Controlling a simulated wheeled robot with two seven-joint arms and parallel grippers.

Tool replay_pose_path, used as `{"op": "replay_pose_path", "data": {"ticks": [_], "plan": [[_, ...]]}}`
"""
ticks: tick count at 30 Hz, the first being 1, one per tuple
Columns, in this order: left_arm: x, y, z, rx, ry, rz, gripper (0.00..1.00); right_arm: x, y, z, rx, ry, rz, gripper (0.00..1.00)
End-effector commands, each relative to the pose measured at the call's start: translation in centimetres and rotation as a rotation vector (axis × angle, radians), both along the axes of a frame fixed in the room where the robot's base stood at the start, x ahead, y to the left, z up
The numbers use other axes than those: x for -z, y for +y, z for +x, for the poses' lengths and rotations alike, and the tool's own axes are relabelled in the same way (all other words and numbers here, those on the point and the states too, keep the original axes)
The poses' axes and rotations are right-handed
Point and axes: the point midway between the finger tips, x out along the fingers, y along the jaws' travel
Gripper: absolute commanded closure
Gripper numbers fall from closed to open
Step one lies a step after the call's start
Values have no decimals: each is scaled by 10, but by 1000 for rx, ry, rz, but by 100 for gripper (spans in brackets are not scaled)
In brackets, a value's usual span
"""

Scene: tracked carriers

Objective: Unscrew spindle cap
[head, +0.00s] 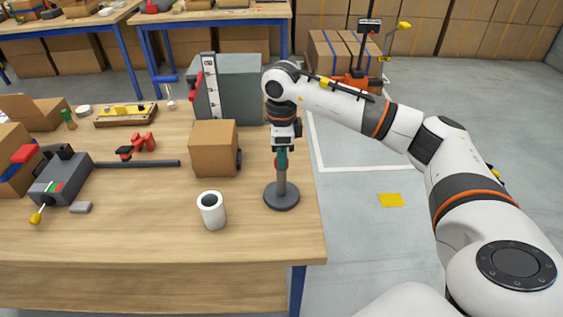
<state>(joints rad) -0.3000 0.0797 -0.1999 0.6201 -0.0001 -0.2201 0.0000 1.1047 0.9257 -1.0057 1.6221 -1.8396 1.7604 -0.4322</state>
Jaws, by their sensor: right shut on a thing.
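A grey spindle (281,184) stands upright on a round dark base (281,197) near the right edge of the wooden table. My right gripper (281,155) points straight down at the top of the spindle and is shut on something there. A small teal part shows at its fingers. The gripper hides most of the spindle top, so I cannot make out the cap clearly or tell whether it is turned. My left gripper is not in view.
A white cup (211,210) stands left of the spindle base. A cardboard box (215,148) and a grey case (229,88) stand behind it. A grey tool (62,178) and red clamp (138,146) lie left. The table front (130,235) is clear.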

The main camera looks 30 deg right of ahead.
Motion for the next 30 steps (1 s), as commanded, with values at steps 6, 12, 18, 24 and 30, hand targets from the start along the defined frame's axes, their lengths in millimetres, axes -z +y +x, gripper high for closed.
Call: {"op": "replay_pose_path", "data": {"ticks": [6,12,18,24,30], "plan": [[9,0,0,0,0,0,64,2,0,0,-244,0,-1,87],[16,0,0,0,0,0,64,2,0,0,-574,0,-1,87],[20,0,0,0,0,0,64,1,-1,0,-814,1,-2,87],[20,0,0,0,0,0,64,0,0,0,-850,2,0,87],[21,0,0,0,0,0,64,1,0,0,-876,1,0,87]]}}
